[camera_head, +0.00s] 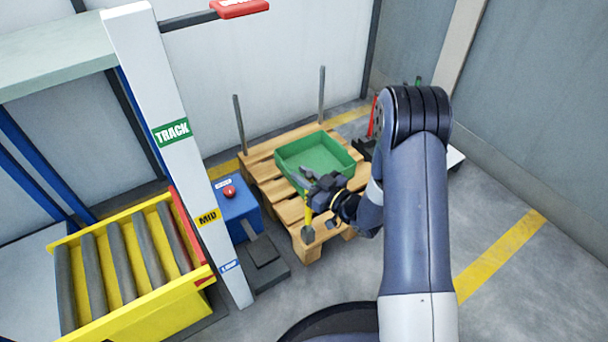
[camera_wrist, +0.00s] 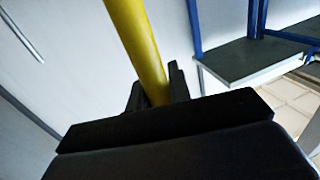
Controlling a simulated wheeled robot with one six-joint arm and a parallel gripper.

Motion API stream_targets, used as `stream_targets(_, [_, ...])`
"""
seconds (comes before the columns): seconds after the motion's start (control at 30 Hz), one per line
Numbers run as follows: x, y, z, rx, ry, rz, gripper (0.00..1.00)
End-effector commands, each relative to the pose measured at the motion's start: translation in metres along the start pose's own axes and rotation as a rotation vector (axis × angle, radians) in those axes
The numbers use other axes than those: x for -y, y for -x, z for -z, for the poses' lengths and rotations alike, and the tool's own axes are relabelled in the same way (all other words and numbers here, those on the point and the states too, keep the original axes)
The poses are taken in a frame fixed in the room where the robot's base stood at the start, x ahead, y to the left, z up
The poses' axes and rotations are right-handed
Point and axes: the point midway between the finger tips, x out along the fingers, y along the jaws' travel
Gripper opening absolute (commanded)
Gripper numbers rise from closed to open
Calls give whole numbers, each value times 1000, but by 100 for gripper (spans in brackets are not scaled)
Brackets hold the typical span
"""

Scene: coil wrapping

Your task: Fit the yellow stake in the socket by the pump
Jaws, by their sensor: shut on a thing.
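The yellow stake (camera_wrist: 140,45) is held between the dark fingers of my gripper (camera_wrist: 157,95) in the wrist view and runs up out of the picture. In the head view my gripper (camera_head: 308,181) is over the front part of the wooden pallet. The stake (camera_head: 307,209) shows there as a short upright yellow piece below the fingers. Its lower end is close to the pallet's front corner; I cannot tell whether it is in a socket. A blue box (camera_head: 238,211) with a red button, perhaps the pump, stands left of that corner. Its label is too small to read.
The pallet (camera_head: 262,171) carries a green tray (camera_head: 309,146), and two grey posts (camera_head: 239,124) (camera_head: 321,95) stand at its back. A white column (camera_head: 171,130) and a yellow roller stand (camera_head: 150,303) are at left.

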Motion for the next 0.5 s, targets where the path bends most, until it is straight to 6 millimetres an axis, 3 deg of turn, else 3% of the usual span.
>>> stream_targets(0.5, [0,0,-13,-1,-1,0,0])
